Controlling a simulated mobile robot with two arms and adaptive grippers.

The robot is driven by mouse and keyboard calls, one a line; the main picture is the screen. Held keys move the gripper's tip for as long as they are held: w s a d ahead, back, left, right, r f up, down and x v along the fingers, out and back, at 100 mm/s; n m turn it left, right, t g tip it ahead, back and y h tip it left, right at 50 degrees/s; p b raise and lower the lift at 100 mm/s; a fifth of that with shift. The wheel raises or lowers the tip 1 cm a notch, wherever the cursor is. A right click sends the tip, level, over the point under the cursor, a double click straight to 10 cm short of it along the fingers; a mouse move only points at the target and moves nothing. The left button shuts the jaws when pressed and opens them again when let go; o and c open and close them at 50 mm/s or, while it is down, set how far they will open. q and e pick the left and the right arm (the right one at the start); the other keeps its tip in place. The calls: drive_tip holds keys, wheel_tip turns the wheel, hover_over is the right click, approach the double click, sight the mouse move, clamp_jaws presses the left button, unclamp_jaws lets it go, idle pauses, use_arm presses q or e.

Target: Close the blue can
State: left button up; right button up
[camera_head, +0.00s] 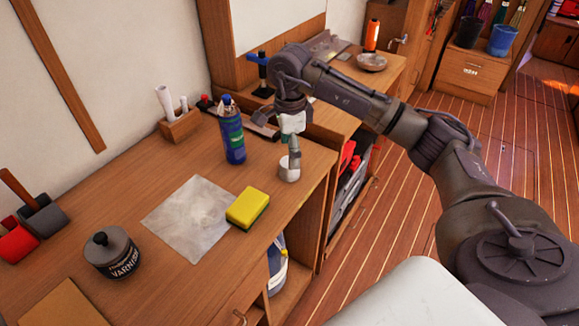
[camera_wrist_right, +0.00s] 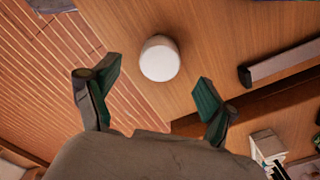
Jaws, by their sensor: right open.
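The blue can (camera_head: 231,135) stands upright on the desk, with a narrower blue top and a green patch on its label. A small white cap-like cylinder (camera_head: 289,172) sits on the desk to its right, near the edge; the right wrist view shows it as a round white piece (camera_wrist_right: 159,60). My right gripper (camera_head: 291,141) is open and empty, pointing down just above the white piece. In the wrist view its green-padded fingers (camera_wrist_right: 158,82) are spread wide, with the white piece a little beyond their tips. My left gripper is not in view.
A yellow sponge (camera_head: 248,207), a pale sheet (camera_head: 189,218) and a varnish tin (camera_head: 112,255) lie nearer on the desk. The desk's right edge drops to open shelving and the striped floor (camera_head: 400,215).

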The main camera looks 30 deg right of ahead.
sight(288, 176)
drive_tip(key=shift+f+p, duration=0.6)
drive_tip(key=shift+f, duration=2)
drive_tip(key=c, duration=0.9)
